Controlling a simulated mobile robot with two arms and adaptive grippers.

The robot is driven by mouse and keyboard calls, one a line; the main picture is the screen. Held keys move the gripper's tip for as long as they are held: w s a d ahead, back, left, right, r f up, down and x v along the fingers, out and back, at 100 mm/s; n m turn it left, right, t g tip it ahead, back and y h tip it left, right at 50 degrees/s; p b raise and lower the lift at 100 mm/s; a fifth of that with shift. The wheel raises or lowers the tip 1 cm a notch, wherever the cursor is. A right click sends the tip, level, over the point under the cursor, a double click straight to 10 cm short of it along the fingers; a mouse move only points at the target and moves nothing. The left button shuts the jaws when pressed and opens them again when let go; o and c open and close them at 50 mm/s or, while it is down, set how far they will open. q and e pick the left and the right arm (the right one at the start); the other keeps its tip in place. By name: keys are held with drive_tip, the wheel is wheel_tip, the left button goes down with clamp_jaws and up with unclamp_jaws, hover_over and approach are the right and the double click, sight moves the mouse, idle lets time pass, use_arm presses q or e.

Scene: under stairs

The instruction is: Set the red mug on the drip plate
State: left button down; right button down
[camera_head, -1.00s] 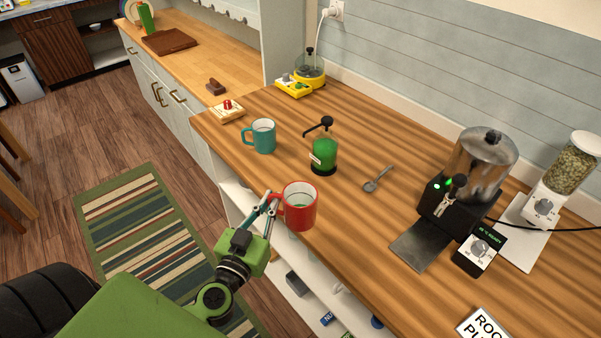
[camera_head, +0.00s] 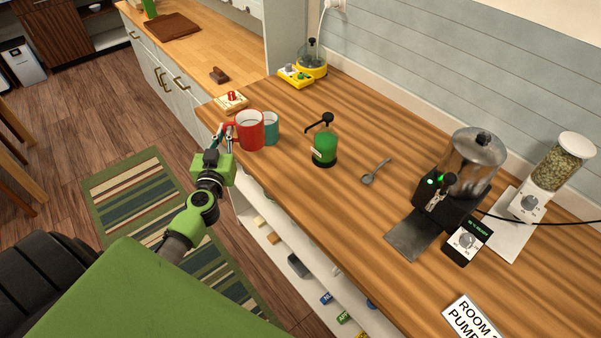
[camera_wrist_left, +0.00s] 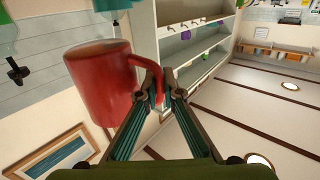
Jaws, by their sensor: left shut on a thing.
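The red mug (camera_head: 251,132) is upright over the left part of the wooden counter; I cannot tell if it is raised or touching the surface. My left gripper (camera_head: 228,138) is shut on its handle, and the wrist view shows the fingers (camera_wrist_left: 161,92) around the handle of the red mug (camera_wrist_left: 100,82). The drip plate (camera_head: 412,236) appears to be the flat grey metal plate before the black dispenser (camera_head: 448,192); it is bare and well to the right of the mug. My right gripper is not in view.
A teal mug (camera_head: 271,127) is partly hidden behind the red one. A black control box (camera_head: 467,242) and a sign (camera_head: 472,318) are near the plate.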

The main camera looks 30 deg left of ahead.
sight(261, 144)
use_arm(q)
drive_tip(key=w+d+f+b, duration=0.1)
drive_tip(key=d, duration=0.2)
drive_tip(key=w+d+f+b, duration=0.1)
drive_tip(key=d+f, duration=0.1)
drive_tip(key=w+d+f+b, duration=0.1)
drive_tip(key=w+d, duration=0.1)
drive_tip(key=d, duration=0.1)
drive_tip(key=shift+w+d+f, duration=0.1)
drive_tip(key=shift+d+f, duration=0.05)
drive_tip(key=shift+d, duration=0.15)
drive_tip(key=d+f+b, duration=0.1)
drive_tip(key=w+f+b, duration=0.1)
drive_tip(key=d+f+b, duration=0.1)
drive_tip(key=f, duration=0.1)
drive_tip(key=shift+w+d, duration=0.2)
drive_tip(key=shift+d, duration=0.15)
drive_tip(key=shift+w+d+f, duration=0.15)
drive_tip(key=shift+d+f, duration=0.15)
drive_tip(key=shift+f, duration=0.1)
drive_tip(key=shift+w+d+f+b, duration=0.1)
drive_tip(key=shift+d+f+b, duration=0.2)
drive_tip(key=shift+f, duration=0.35)
drive_tip(key=shift+w+d+f+b, duration=0.15)
drive_tip(key=shift+f+b, duration=0.25)
drive_tip(key=shift+f, duration=0.2)
drive_tip(key=shift+s+a+f, duration=0.1)
drive_tip(key=shift+f, duration=0.35)
